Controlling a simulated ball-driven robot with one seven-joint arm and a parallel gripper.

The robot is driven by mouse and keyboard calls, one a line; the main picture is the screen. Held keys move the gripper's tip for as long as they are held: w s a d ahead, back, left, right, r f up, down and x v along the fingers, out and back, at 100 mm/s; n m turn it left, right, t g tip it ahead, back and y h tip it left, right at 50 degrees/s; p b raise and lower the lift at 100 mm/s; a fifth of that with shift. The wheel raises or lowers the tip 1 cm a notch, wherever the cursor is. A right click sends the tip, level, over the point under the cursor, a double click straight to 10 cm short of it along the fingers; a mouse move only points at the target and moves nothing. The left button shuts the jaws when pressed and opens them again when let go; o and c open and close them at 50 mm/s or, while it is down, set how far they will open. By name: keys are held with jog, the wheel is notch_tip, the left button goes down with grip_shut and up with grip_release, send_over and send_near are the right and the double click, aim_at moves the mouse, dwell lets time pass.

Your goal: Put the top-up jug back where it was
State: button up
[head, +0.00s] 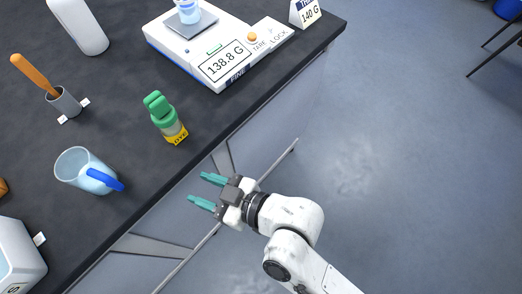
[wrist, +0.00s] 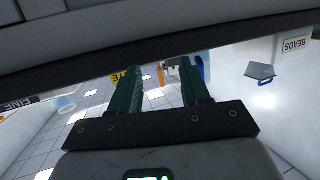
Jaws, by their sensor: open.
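The top-up jug (head: 75,168) is a clear, bluish jug with a blue handle. It stands upright on the dark bench at the left in the head view, its handle towards the bench's front edge. My gripper (head: 197,188) is open and empty, just off the front edge of the bench, with its teal fingers pointing towards the jug. A clear gap lies between them. In the wrist view my gripper (wrist: 160,78) shows two separated fingers below the dark bench edge. A blue handle-like shape there is small and partly hidden.
A green-capped dye bottle (head: 166,118) stands near the edge. Behind are a grey cup (head: 66,103) with an orange-handled tool, a white bottle (head: 78,25) and a scale (head: 188,42) reading 138.8 G. A white device (head: 18,258) stands front left. Open floor lies right.

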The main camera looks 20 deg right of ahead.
jog(key=d+f+m+g+h, duration=0.25)
jog(key=d+f+h, duration=0.3)
jog(key=d, duration=0.65)
jog(key=s+d+f+m+g+h, duration=0.2)
jog(key=s+d+m+g+h, duration=0.1)
jog(key=s+d, duration=0.4)
jog(key=s+d+f+m+g+h, duration=0.3)
jog(key=s+d, duration=0.4)
jog(key=d, duration=0.6)
jog(key=shift+s+d+m, duration=0.2)
jog(key=shift+s+m, duration=0.05)
jog(key=shift+m, duration=0.6)
